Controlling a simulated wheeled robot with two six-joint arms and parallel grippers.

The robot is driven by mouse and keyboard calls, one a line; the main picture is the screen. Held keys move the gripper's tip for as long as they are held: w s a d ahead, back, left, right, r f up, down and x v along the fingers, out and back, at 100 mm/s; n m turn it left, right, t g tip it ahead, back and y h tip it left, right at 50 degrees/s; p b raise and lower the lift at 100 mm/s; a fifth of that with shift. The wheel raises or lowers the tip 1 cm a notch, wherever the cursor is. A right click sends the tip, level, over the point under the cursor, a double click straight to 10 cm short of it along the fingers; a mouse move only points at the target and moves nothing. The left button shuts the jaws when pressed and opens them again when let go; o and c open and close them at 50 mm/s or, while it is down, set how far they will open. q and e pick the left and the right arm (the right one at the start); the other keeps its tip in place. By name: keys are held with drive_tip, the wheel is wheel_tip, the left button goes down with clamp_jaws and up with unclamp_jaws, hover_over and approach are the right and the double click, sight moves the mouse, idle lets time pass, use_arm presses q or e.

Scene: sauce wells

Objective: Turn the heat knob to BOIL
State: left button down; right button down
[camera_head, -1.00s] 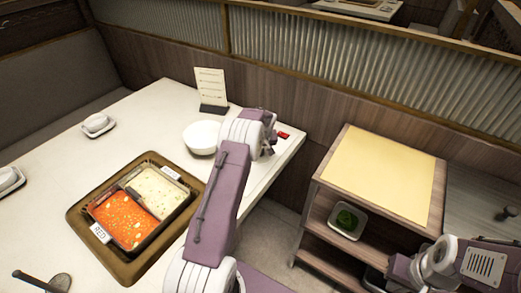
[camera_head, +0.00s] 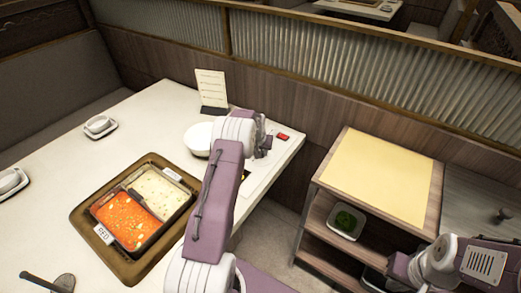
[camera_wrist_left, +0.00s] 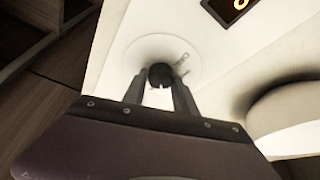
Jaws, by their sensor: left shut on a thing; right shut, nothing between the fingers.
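The black heat knob (camera_wrist_left: 160,75) stands on a round pale dial plate (camera_wrist_left: 190,60) in the left wrist view. My left gripper (camera_wrist_left: 160,90) is shut on it, one finger on each side. The dial markings are too faint to read. A dark display (camera_wrist_left: 228,8) with a yellow-orange sign is cut by the top edge; a small part shows beside my left arm in the head view (camera_head: 243,177). There, my left wrist hides the knob. My right gripper (camera_head: 376,279) is low at the right by the shelf, shut and empty, partly hard to make out.
A white bowl (camera_head: 197,138) stands close to my left wrist. A two-part pot (camera_head: 161,228) of red and pale broth sits in the brown table frame (camera_head: 85,213). A menu stand (camera_head: 211,91) is behind. A shelf cart (camera_head: 385,170) holds a dish of greens (camera_head: 346,221).

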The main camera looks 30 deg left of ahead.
use_arm(q)
drive_tip(key=m, duration=0.1)
drive_tip(key=m+h+b, duration=0.1)
drive_tip(key=shift+a+f+m, duration=0.15)
drive_tip(key=shift+m, duration=0.15)
drive_tip(key=shift+m+h+b, duration=0.6)
drive_tip(key=shift+m+b, duration=0.55)
drive_tip(key=shift+m, duration=0.45)
drive_tip(key=c, duration=1)
unclamp_jaws()
drive_tip(key=shift+r, duration=0.2)
drive_tip(key=v, duration=0.9)
drive_tip(key=shift+a, duration=0.15)
